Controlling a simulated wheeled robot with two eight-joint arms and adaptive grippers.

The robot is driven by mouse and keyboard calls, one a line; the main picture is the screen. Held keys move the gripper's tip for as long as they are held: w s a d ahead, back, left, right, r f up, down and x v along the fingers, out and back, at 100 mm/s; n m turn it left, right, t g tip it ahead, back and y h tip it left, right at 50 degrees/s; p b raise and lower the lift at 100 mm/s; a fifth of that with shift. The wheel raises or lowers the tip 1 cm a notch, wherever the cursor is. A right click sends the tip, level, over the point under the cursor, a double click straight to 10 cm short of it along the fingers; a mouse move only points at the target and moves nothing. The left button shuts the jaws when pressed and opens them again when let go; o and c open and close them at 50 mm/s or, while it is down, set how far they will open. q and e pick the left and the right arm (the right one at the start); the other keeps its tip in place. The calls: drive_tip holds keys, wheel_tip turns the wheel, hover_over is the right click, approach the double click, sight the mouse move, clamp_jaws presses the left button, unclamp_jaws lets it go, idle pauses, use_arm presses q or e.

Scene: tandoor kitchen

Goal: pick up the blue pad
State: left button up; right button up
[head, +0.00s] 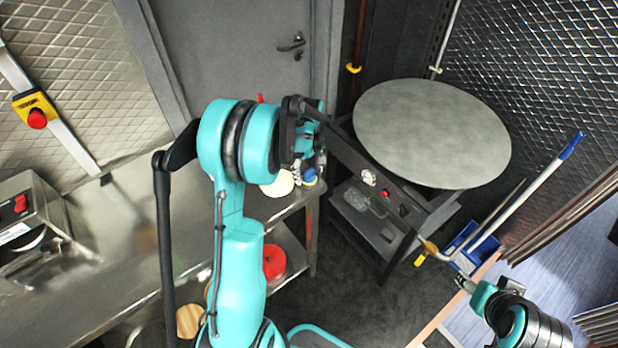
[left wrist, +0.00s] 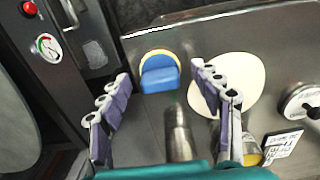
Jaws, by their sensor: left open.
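The blue pad (left wrist: 160,76) lies on the steel counter in the left wrist view, with a yellow rounded piece behind its far edge. A small blue part of it (head: 309,175) shows in the head view, just below my left gripper (head: 314,152). In the left wrist view my left gripper (left wrist: 160,82) is open and empty. Its two purple-grey fingers are spread, one on each side of the pad in the picture, and the pad is apart from both. My right arm is at the lower right of the head view; its finger state is unclear.
A cream disc (left wrist: 240,84) lies right of the pad, partly behind a finger. A metal cylinder (left wrist: 178,135) stands close below the pad. A round grey top (head: 432,132) covers the dark stand at the right. A blue dustpan (head: 463,246) stands near my right arm.

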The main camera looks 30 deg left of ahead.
sight(309, 171)
use_arm(q)
drive_tip(key=shift+r, duration=0.1)
drive_tip(key=c, duration=1.4)
drive_tip(key=shift+r, duration=0.55)
wheel_tip(309, 171, up, 3)
drive_tip(key=shift+p, duration=0.65)
drive_tip(key=d+r, duration=0.2)
drive_tip(key=d, duration=0.2)
drive_tip(key=s+d+r+p, duration=0.1)
drive_tip(key=d+r, duration=0.1)
drive_tip(key=d, duration=0.1)
drive_tip(key=d+r+p, duration=0.1)
drive_tip(key=d+r, duration=0.2)
drive_tip(key=d, duration=0.1)
drive_tip(key=shift+s+d, duration=0.35)
drive_tip(key=shift+s, duration=0.05)
drive_tip(key=o, duration=0.7)
drive_tip(key=shift+f, duration=0.1)
drive_tip(key=c, duration=0.5)
